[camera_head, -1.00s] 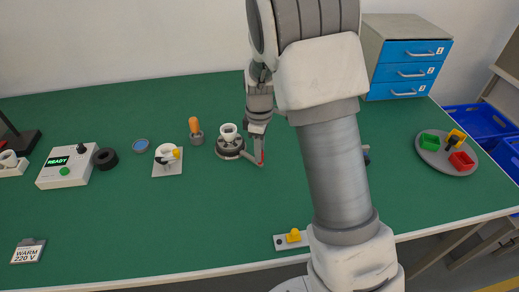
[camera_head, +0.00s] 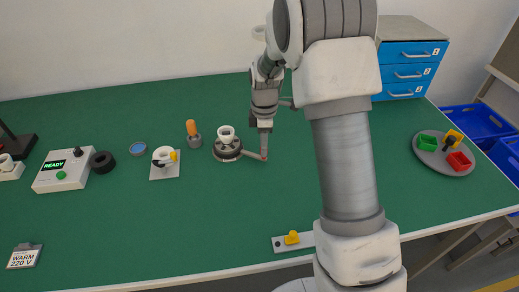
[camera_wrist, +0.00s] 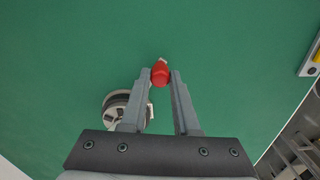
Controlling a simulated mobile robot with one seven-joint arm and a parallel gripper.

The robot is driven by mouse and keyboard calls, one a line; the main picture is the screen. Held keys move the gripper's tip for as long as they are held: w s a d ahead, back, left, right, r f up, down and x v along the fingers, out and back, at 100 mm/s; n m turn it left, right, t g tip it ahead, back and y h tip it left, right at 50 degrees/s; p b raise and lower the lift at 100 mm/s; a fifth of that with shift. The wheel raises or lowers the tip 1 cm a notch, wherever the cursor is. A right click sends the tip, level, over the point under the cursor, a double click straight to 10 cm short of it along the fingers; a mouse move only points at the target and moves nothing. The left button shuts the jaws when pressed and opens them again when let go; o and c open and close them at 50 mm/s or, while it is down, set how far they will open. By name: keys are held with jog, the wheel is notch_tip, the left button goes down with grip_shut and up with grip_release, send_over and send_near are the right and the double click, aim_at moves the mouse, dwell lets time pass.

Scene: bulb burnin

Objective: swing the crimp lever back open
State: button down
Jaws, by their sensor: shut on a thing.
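The crimp station (camera_head: 227,153) is a dark round base with a white cup-like piece (camera_head: 227,134) standing in it. Its grey crimp lever (camera_head: 252,155) reaches out to the right, low over the table. My gripper (camera_head: 264,152) is at the lever's outer end, pointing down. In the wrist view my gripper (camera_wrist: 160,76) is shut on the lever's red knob (camera_wrist: 160,75), which sits between the fingertips. The station's round base (camera_wrist: 113,101) shows there too, partly hidden behind the left finger.
An orange-handled tool (camera_head: 192,132) and a white fixture plate (camera_head: 165,172) stand left of the station. A tester box (camera_head: 62,176) reading READY is farther left. A small plate with a yellow knob (camera_head: 292,238) lies at the front edge. Green table is clear in front of the station.

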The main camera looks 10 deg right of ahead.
jog(key=w+n, duration=0.1)
jog(key=w+d+n+p, duration=0.1)
jog(key=w+n, duration=0.1)
jog(key=w+d+n+p, duration=0.1)
jog(key=w+n, duration=0.1)
jog(key=shift+w+r, duration=0.1)
jog(key=shift+w, duration=0.1)
jog(key=shift+w+n+p, duration=0.8)
jog(key=shift+w+n, duration=0.6)
jog(key=c, duration=0.7)
grip_release()
jog(key=shift+o, duration=0.2)
notch_tip(320, 180, up, 17)
jog(key=p, duration=0.1)
jog(key=shift+r+p, duration=0.15)
jog(key=shift+p, duration=0.25)
